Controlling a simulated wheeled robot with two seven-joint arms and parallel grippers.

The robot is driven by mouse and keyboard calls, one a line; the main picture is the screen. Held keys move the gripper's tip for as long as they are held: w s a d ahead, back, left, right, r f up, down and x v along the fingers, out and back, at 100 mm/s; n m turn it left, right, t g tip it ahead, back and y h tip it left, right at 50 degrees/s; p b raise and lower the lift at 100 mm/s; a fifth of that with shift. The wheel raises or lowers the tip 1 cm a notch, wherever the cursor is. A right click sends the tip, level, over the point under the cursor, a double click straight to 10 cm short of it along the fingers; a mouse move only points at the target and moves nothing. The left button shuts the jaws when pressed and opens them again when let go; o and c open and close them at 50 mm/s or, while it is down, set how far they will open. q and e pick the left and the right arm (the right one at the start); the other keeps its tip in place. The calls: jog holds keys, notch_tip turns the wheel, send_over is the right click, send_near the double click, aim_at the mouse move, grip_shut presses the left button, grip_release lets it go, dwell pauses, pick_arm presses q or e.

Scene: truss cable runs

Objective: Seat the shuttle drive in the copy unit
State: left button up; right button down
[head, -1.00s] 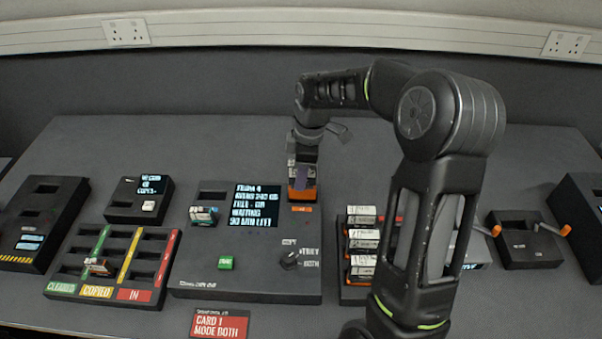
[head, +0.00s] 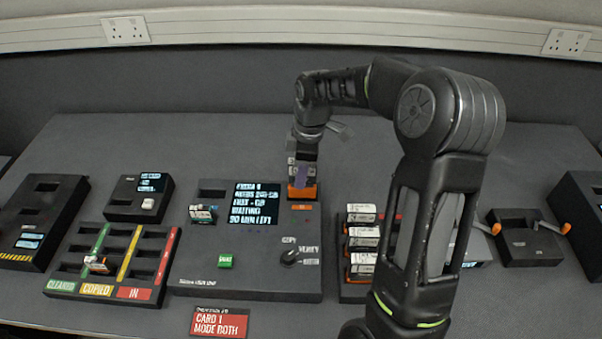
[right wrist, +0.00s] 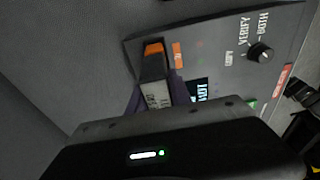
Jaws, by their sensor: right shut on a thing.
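The shuttle drive (head: 302,193), a dark block with an orange end and a pale label, stands at the upper right of the copy unit (head: 200,285), to the right of its lit screen. My right gripper (head: 303,174) is shut on it from above. In the right wrist view the drive (right wrist: 153,68) sits between the purple fingers (right wrist: 157,92), by an orange mark on the copy unit's face (right wrist: 215,50). The gripper hides the slot, so I cannot tell how deep the drive is. My left gripper is not in view.
A tray with green, yellow and red strips (head: 60,286) is at left, holding one small card. A rack of white-labelled cards (head: 361,240) stands right of the copy unit, beside my right arm. A red sign (head: 220,322) reads "CARD 1 MODE BOTH". The back of the table is clear.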

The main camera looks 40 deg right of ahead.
jog(key=shift+f+b, duration=1.85)
jog(key=shift+f, duration=0.5)
dwell(2.1)
jog(key=c, duration=1.1)
grip_release()
jog(key=shift+o, duration=0.4)
jog(key=shift+f, duration=0.1)
jog(key=shift+o, duration=1.3)
notch_tip(320, 180, up, 4)
jog(key=p, duration=0.3)
jog(key=shift+s+a, duration=0.1)
jog(key=shift+r+p, duration=1.4)
jog(key=shift+r, duration=0.7)
